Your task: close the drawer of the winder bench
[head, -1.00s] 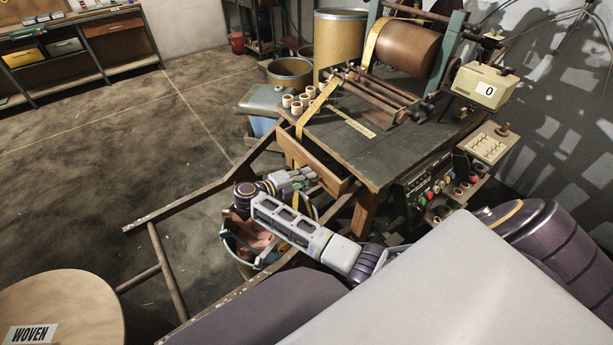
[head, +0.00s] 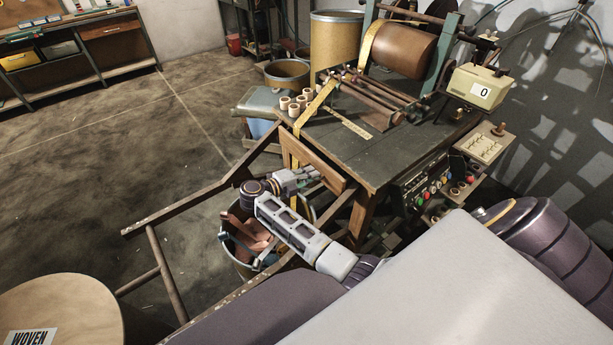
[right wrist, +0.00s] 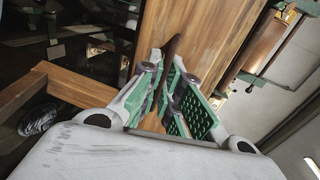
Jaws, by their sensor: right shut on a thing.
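The winder bench (head: 400,155) stands at the upper middle of the head view. Its wooden drawer front (head: 312,158) lies close along the near left edge of the bench top. My right gripper (head: 312,175) is at the outer face of the drawer front. In the right wrist view, the green-padded fingers of this gripper (right wrist: 172,95) are shut on a dark handle (right wrist: 167,68) against the wooden front (right wrist: 200,40). The handle is hidden behind the gripper in the head view. My left gripper is not in view.
A bucket with scraps (head: 245,240) stands below my right arm. A wooden frame rail (head: 190,205) runs left of the bench. A yellow strap (head: 318,103) crosses the bench edge and hangs by the drawer. A round drum top (head: 60,300) is at lower left.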

